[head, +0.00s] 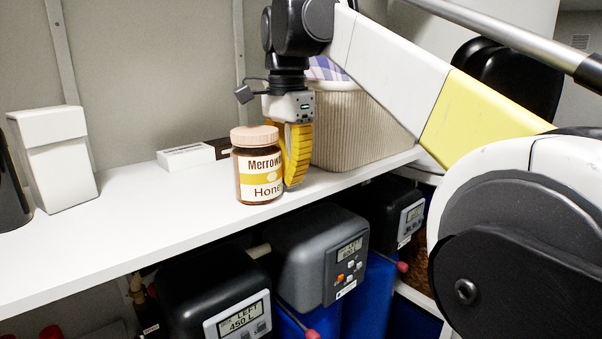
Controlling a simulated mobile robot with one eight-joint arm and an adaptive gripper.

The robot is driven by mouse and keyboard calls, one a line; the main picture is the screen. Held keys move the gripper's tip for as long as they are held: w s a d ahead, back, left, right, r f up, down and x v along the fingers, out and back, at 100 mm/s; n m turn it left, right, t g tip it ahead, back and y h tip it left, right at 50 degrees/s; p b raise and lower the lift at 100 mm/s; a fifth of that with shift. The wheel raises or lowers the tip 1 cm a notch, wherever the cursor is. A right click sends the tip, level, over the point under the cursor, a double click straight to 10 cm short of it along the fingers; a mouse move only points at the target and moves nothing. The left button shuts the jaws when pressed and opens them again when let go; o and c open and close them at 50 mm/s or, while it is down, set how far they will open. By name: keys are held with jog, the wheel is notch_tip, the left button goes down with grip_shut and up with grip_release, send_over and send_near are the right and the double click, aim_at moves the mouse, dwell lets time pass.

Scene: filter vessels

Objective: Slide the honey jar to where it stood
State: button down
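The honey jar (257,170) stands upright on the white shelf (140,217), close to its front edge. It has a pinkish-tan lid and a white and yellow label reading "Honey". My gripper (293,170) points down just to the right of the jar, with its yellow fingers low near the shelf. The fingers look beside the jar, at or very near its right side; I cannot tell if they touch it. The jar hides part of the fingers, and I cannot see whether they are open or shut.
A ribbed beige basket (357,130) with a checked cloth stands right behind my gripper. A small white box (186,157) lies behind the jar. A white bin (54,157) and a dark object (10,185) stand at left. Filter vessels (318,255) stand below.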

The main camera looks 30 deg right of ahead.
aim_at(242, 207)
jog(key=a, duration=0.3)
jog(key=s+a, duration=0.1)
jog(key=a, duration=0.2)
jog(key=s+a, duration=0.1)
jog(key=a, duration=0.3)
jog(key=shift+s, duration=0.2)
notch_tip(242, 207, up, 12)
